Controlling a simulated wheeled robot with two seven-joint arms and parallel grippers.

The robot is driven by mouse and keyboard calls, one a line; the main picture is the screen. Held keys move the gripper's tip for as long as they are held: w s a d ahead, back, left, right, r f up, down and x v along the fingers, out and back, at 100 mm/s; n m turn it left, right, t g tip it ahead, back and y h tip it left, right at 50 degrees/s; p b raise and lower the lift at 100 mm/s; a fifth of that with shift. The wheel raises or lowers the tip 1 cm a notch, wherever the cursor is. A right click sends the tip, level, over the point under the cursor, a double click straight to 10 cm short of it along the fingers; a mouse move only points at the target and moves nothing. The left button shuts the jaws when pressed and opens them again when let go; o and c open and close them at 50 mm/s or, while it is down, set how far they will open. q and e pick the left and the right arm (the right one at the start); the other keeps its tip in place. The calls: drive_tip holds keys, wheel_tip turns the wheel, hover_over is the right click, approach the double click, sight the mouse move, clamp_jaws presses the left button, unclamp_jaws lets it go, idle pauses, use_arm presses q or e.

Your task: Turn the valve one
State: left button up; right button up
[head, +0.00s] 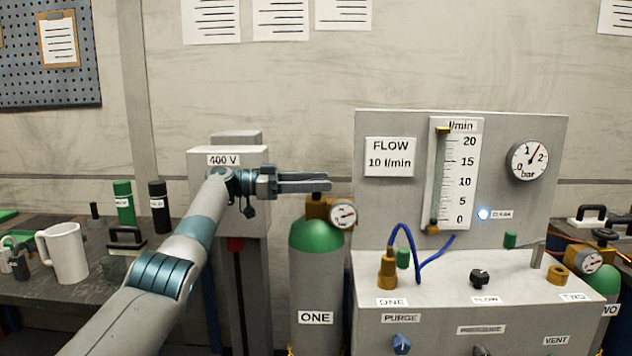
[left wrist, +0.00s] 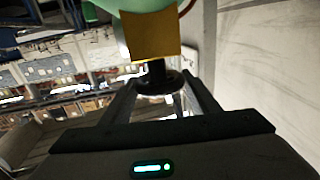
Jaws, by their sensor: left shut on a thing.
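The green cylinder labelled ONE (head: 316,270) stands upright in the middle of the head view, with a brass valve block (head: 316,207) and a round gauge (head: 343,215) on top. My left gripper (head: 322,183) is just above the brass block. In the left wrist view the black round knob of valve one (left wrist: 158,83) sits between the two fingers, below the brass block (left wrist: 152,35). The gripper is shut on this knob. The fingers hide most of the knob in the head view. My right gripper is not in view.
A grey panel (head: 540,140) with a flow scale and a bar gauge stands right of the cylinder. Its console (head: 450,285) carries a blue hose (head: 415,265) and knobs. Cylinder TWO (head: 608,282) is at far right. A 400 V box (head: 205,160) stands behind my arm.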

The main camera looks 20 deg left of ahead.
use_arm(q)
drive_tip(key=o, duration=1.1)
drive_tip(key=shift+d, duration=0.1)
drive_tip(key=shift+s+a+f, duration=0.1)
drive_tip(key=shift+s+a, duration=0.05)
drive_tip(key=shift+a, duration=0.35)
drive_tip(key=b+v, duration=0.1)
drive_tip(key=v, duration=1.5)
drive_tip(key=shift+s+a, duration=0.1)
drive_tip(key=shift+a, duration=0.1)
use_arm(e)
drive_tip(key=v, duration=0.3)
